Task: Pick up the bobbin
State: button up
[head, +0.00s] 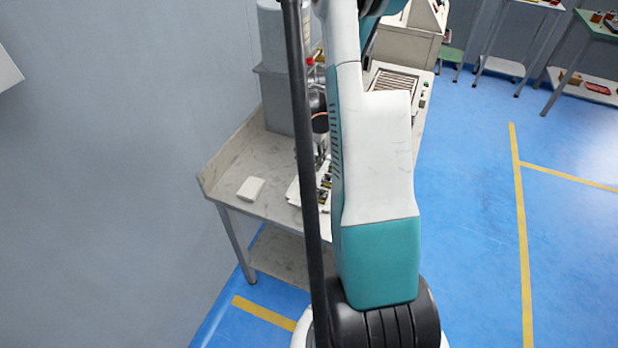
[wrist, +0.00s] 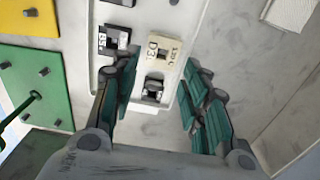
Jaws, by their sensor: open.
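In the wrist view, a small black-and-white piece (wrist: 153,90) that looks like a bobbin sits in a pale tray (wrist: 153,124). It lies between my gripper's (wrist: 161,85) two teal-padded fingers. My gripper is open, one finger to each side of it, and nothing is held. I cannot tell how far the fingertips are above the piece.
A cream labelled block (wrist: 162,48) and a dark piece (wrist: 112,40) lie close by in the wrist view. Yellow and green plates (wrist: 37,75) are at the left. A white block (head: 251,189) lies on the bench (head: 222,180), with bare bench around it.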

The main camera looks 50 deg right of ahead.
aim_at(310, 170)
notch_tip(310, 170, down, 5)
jog(key=shift+a+f+b, duration=0.15)
jog(key=shift+f+b, duration=0.05)
jog(key=shift+b, duration=1.05)
jog(key=shift+r, duration=0.1)
jog(key=c, duration=0.7)
notch_tip(310, 170, up, 20)
jog(key=p, duration=0.6)
jog(key=shift+p, duration=0.3)
jog(key=shift+w+a, duration=0.1)
